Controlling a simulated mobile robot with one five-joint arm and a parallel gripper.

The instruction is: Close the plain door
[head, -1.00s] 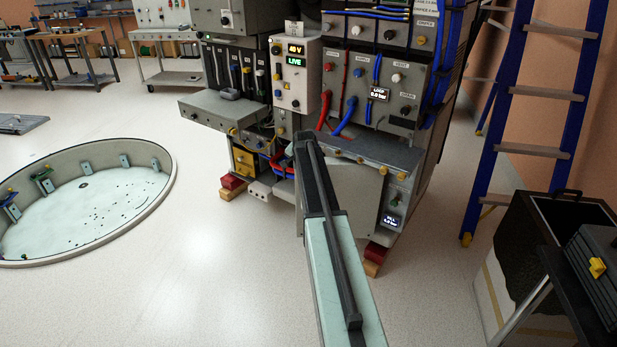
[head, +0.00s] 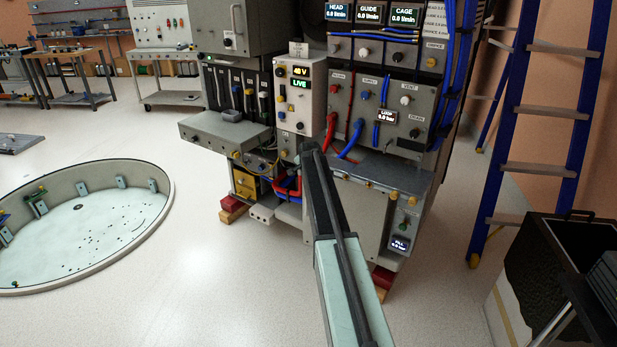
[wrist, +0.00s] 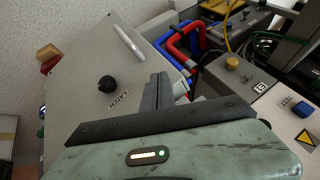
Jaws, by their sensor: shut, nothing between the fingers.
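The plain door is a grey panel (head: 362,218) low on the front of the machine, partly hidden behind my arm in the head view. In the wrist view the door (wrist: 82,100) fills the left, with a black knob (wrist: 106,84) marked LATCH and a pale bar handle (wrist: 129,43). It looks open, since red and blue hoses (wrist: 183,45) show past its edge. My gripper (wrist: 160,90) is shut and empty, close to the door's edge by the hoses. I cannot tell whether it touches. In the head view my gripper (head: 311,150) reaches toward the machine.
A round sunken pit (head: 90,220) lies in the floor at left. A blue ladder (head: 540,130) and a black-topped bin (head: 545,270) stand at right. Red and wooden blocks (head: 232,206) sit under the machine. The floor between pit and machine is clear.

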